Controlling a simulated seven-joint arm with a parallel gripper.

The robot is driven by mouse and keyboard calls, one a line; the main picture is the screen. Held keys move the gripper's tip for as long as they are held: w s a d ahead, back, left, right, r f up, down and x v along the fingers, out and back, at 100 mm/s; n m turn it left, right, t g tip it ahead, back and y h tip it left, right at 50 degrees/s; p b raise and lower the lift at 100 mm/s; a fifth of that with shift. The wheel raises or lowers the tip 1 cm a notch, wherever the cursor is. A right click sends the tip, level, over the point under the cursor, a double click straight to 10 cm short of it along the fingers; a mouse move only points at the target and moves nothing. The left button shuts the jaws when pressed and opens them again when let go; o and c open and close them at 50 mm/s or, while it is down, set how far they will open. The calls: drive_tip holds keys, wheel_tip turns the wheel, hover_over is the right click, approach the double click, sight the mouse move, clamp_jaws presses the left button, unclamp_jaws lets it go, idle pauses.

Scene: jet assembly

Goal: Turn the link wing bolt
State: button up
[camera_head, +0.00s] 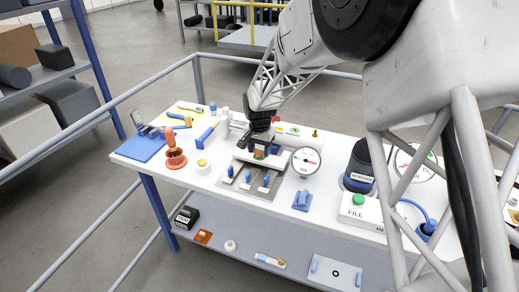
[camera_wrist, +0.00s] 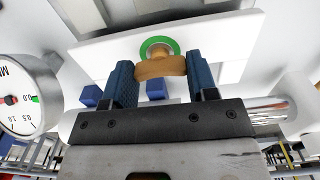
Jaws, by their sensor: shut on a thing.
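The brass-coloured wing bolt (camera_wrist: 160,68) sits in a green ring (camera_wrist: 172,45) on a white plate (camera_wrist: 225,35) in the wrist view. My gripper (camera_wrist: 158,74) has one blue finger on each side of the bolt's wings and is shut on it. In the head view my gripper (camera_head: 261,146) reaches down to the rear of a grey base plate (camera_head: 230,187) on the white table. A small orange-brown spot, likely the bolt, shows below the fingers there; the fingers and wrist hide most of it.
Several blue handles (camera_head: 248,177) stand in front of my gripper on the base plate. A round gauge (camera_head: 305,161) stands close on the right. A dark nitrogen bottle (camera_head: 359,168) and a FILL box (camera_head: 362,211) are farther right. An orange-handled tool (camera_head: 174,155) stands left.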

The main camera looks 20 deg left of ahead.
drive_tip(key=shift+r, duration=0.15)
drive_tip(key=o, duration=0.9)
drive_tip(key=shift+o, duration=0.2)
drive_tip(key=shift+r, duration=3.85)
